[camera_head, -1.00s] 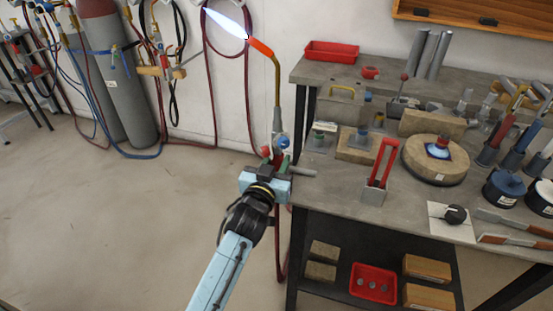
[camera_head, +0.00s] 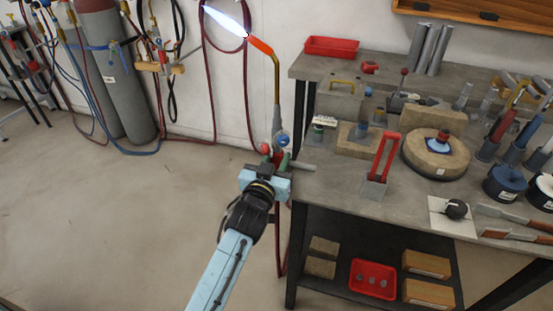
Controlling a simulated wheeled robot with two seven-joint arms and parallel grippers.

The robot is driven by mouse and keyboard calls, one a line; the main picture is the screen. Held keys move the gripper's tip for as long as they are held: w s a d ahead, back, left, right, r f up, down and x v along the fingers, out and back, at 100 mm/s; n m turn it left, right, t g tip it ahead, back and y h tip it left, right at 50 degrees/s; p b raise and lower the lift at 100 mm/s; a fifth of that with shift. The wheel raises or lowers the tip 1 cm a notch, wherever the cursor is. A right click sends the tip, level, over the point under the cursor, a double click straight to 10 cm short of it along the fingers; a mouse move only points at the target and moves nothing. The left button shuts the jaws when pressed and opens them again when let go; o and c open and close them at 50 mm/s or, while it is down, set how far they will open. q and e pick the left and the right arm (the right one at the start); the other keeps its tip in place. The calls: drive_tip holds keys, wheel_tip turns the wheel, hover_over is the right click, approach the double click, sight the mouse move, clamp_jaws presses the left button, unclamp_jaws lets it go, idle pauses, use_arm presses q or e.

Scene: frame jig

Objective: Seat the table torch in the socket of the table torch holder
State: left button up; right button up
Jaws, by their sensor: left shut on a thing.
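The table torch (camera_head: 276,95) stands upright in my left gripper (camera_head: 268,176), at the left end of the bench. Its bent brass neck ends in an orange-red tip, and a long bluish-white flame points up and left. My left gripper is shut on the torch's lower body, near its red and blue knobs. The red upright bracket on a grey base (camera_head: 375,183) near the bench's front edge looks like the table torch holder; I cannot make out its socket. The torch is apart from it, to its left. My right gripper is not in view.
The grey workbench (camera_head: 335,200) carries a round wooden block (camera_head: 435,160), a red tray (camera_head: 331,47), and several tools and dark pots at the right. Gas cylinders (camera_head: 120,90) and hoses stand by the wall. The floor at the left is free.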

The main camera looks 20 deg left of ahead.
use_arm(q)
drive_tip(key=shift+f+b, duration=0.35)
drive_tip(key=shift+f, duration=0.05)
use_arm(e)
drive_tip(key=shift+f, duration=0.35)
use_arm(q)
drive_tip(key=o, duration=1.1)
drive_tip(key=shift+o, duration=0.2)
drive_tip(key=shift+f, duration=0.25)
drive_tip(key=shift+r, duration=0.1)
drive_tip(key=s+p, duration=0.2)
drive_tip(key=s, duration=1.1)
drive_tip(key=shift+s+a, duration=0.2)
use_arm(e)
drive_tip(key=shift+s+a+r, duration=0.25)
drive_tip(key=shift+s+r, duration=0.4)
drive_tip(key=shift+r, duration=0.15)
